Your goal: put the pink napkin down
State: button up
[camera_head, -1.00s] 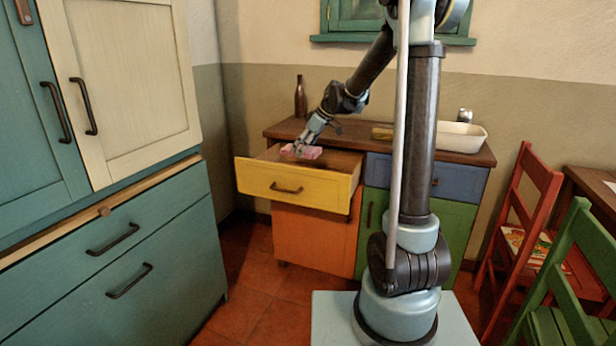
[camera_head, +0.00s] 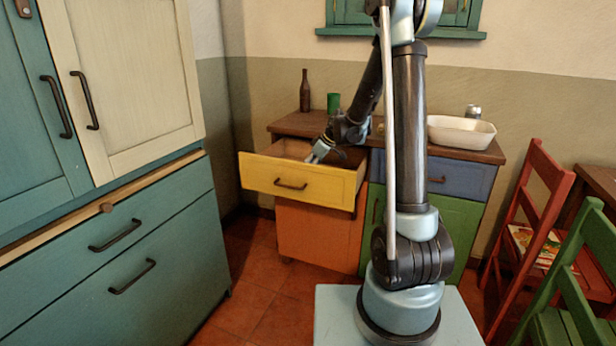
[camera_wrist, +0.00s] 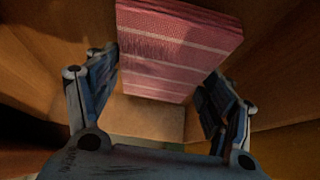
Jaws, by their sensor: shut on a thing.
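The pink napkin (camera_wrist: 178,45), folded and striped with white, shows in the wrist view between the two fingers of my gripper (camera_wrist: 160,88). My gripper is shut on it. Brown wooden drawer walls surround the napkin in that view. In the head view my gripper (camera_head: 316,157) reaches down into the open yellow drawer (camera_head: 260,174), behind its front panel. The napkin is hidden there by the drawer front and my gripper. I cannot tell whether the napkin touches the drawer floor.
The counter (camera_head: 303,123) above the drawer holds a brown bottle (camera_head: 305,91), a green cup (camera_head: 333,102) and a white basin (camera_head: 461,133). A teal cabinet (camera_head: 120,255) stands at the left. Red (camera_head: 528,190) and green (camera_head: 574,255) chairs stand at the right.

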jog(key=shift+f, duration=1.3)
jog(key=o, duration=1)
jog(key=shift+d, duration=0.1)
jog(key=v, duration=1.2)
jog(key=shift+r, duration=0.1)
